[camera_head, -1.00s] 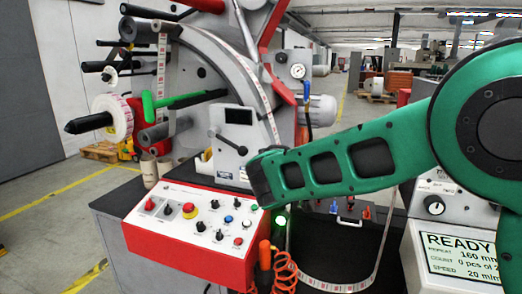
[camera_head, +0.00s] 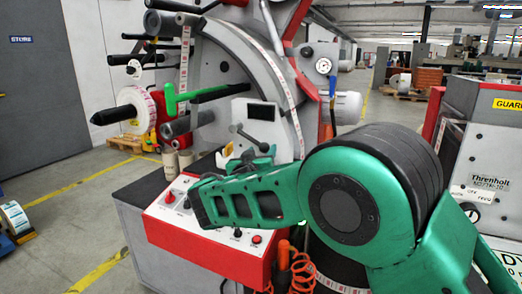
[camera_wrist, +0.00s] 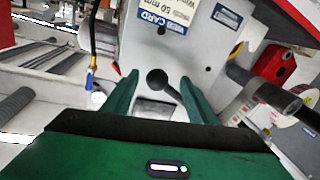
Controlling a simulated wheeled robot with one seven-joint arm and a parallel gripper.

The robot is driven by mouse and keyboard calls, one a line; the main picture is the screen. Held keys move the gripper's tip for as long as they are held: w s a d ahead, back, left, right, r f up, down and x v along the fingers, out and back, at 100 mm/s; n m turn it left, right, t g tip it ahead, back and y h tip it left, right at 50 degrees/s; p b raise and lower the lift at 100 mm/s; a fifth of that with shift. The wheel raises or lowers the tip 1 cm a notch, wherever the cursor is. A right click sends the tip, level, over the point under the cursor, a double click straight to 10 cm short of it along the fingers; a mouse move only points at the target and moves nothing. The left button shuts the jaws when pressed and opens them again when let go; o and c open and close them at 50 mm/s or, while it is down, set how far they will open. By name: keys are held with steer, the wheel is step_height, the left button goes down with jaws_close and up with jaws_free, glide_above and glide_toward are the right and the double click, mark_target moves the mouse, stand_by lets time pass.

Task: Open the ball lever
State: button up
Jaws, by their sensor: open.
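The ball lever (camera_head: 252,138) is a dark rod with a black ball end on the grey plate of the rewinder, below the curved arm. In the wrist view its black ball (camera_wrist: 156,78) shows between my two green fingers, with the rod running down to the right. My gripper (camera_wrist: 158,94) is open, with a finger on each side of the ball and gaps to both. In the head view, my gripper (camera_head: 247,163) is just below the lever, partly hidden by my own arm. How far the ball is from my fingertips in depth, I cannot tell.
The red and white control panel (camera_head: 205,230) lies below my arm. A green handle (camera_head: 170,100) and label roll (camera_head: 137,108) are at left. A pressure gauge (camera_head: 323,66) is at upper right. In the wrist view, a red block (camera_wrist: 275,64) and rollers are at right.

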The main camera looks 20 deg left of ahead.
steer(key=shift+w+a, duration=0.2)
steer(key=shift+w, duration=1.55)
